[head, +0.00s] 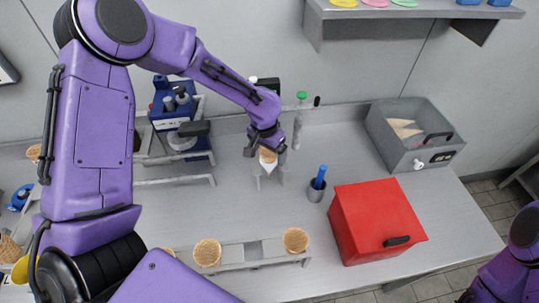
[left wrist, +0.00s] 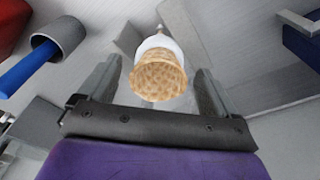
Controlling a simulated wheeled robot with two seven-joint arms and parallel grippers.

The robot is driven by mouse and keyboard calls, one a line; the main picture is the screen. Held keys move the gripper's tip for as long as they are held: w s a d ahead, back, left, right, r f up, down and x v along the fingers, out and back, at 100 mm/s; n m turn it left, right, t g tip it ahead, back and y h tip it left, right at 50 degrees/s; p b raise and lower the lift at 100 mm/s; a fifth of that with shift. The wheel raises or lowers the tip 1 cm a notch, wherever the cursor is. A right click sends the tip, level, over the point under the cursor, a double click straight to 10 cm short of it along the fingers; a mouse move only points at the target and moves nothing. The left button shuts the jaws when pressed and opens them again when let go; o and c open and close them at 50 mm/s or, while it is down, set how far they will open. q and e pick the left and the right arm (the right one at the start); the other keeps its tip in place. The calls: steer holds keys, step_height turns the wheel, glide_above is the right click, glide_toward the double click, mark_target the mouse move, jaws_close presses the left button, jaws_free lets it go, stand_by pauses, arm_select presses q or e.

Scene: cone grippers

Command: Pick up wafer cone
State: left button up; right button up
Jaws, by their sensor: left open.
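A wafer cone (head: 267,155) with a white sleeve around its lower part stands in a small metal holder (head: 259,170) near the middle of the counter. In the left wrist view the cone (left wrist: 158,75) shows its waffle-patterned top between the two fingers. My left gripper (head: 268,142) is open at the cone, with the fingers (left wrist: 155,85) on either side of it and a gap showing. The head view partly hides the fingers and the cone's far side. My right gripper is not seen; only part of the right arm shows at the lower right.
A red box (head: 372,222) stands to the right, with a grey cup holding a blue-handled tool (head: 318,183) beside it. A rack holds more cones (head: 207,253) in front. A grey bin (head: 405,130) is at back right, and a blue machine (head: 172,105) at back left.

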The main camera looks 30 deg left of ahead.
arm_select(q)
steer(key=shift+w+f, duration=0.15)
steer(key=shift+f, duration=0.15)
steer(key=c, duration=0.8)
steer(key=shift+d+r, duration=0.1)
